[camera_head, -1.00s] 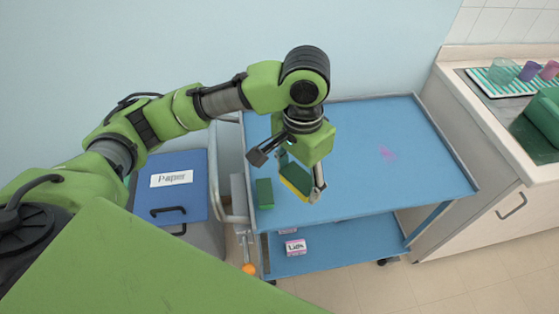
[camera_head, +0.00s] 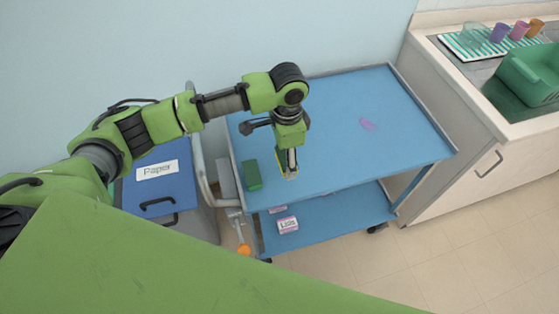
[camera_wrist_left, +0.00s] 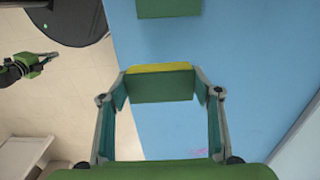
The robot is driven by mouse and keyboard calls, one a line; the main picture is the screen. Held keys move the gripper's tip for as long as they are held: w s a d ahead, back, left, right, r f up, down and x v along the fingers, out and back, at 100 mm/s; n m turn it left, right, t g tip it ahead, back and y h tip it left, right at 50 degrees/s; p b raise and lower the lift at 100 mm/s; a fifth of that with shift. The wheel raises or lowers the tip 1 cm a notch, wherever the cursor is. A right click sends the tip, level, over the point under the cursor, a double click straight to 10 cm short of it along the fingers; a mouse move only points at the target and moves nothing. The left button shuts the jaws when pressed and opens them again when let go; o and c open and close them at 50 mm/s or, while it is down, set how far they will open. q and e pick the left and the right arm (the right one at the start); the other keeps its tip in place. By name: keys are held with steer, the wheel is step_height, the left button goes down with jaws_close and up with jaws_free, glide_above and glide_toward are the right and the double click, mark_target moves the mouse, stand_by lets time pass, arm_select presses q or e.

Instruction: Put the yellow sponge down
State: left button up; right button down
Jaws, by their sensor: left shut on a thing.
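The yellow sponge (camera_wrist_left: 160,67), with a thick green layer (camera_wrist_left: 160,88), is between the fingers of my left gripper (camera_wrist_left: 162,100). In the head view, my left gripper (camera_head: 289,172) points down over the left part of the blue cart's top (camera_head: 340,145). Only a thin yellow strip of the sponge (camera_head: 280,160) shows there, the rest hidden by the gripper. I cannot tell whether the sponge touches the cart. A green and dark arm part of mine (camera_wrist_left: 20,68) at the left of the wrist view may be my right gripper; its jaws are unclear.
A green block (camera_head: 252,175) lies on the cart's left edge, left of the gripper. A pink stain (camera_head: 368,124) marks the cart top to the right. A blue-lidded paper bin (camera_head: 160,185) stands left; a counter with a green basin (camera_head: 525,75) stands right.

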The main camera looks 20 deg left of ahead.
mark_target(279, 171)
arm_select(q)
steer(key=shift+w+a+f, duration=0.25)
steer(key=shift+a+f, duration=0.15)
steer(key=shift+f, duration=0.15)
steer(key=shift+w+a+f, duration=0.2)
steer(key=shift+a+f, duration=0.2)
steer(key=shift+f, duration=0.15)
steer(key=f, duration=0.1)
steer(key=f+p, duration=0.1)
steer(key=f, duration=0.1)
steer(key=shift+w+a, duration=0.1)
steer(key=shift+a, duration=0.15)
steer(key=shift+f, duration=0.3)
steer(key=shift+f, duration=0.15)
steer(key=o, duration=1.1)
steer(key=shift+c, duration=0.2)
